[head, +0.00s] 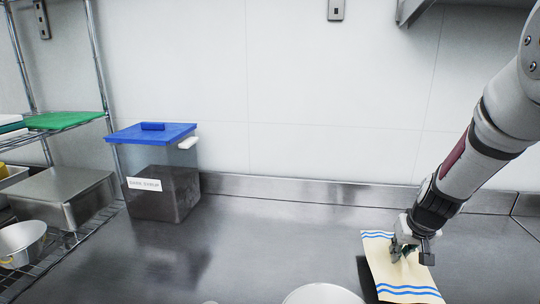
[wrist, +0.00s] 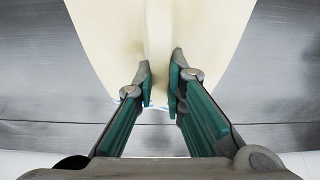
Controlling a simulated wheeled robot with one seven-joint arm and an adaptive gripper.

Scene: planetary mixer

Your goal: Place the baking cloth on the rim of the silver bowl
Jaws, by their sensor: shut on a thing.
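The baking cloth (head: 392,277), cream with blue wavy stripes at both ends, is at the right of the head view, over the steel counter. In the wrist view the two green-padded fingers (wrist: 160,88) pinch a raised fold of the pale cloth (wrist: 105,35). A dark shadow lies to the left of the cloth.
A clear bin with a blue lid (head: 150,134) stands on the counter (head: 260,240) at left. A pale round rim (head: 322,294) shows at the bottom edge, left of the cloth. The wire rack holds a steel pan (head: 62,190) and a green board (head: 65,120). The mid counter is clear.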

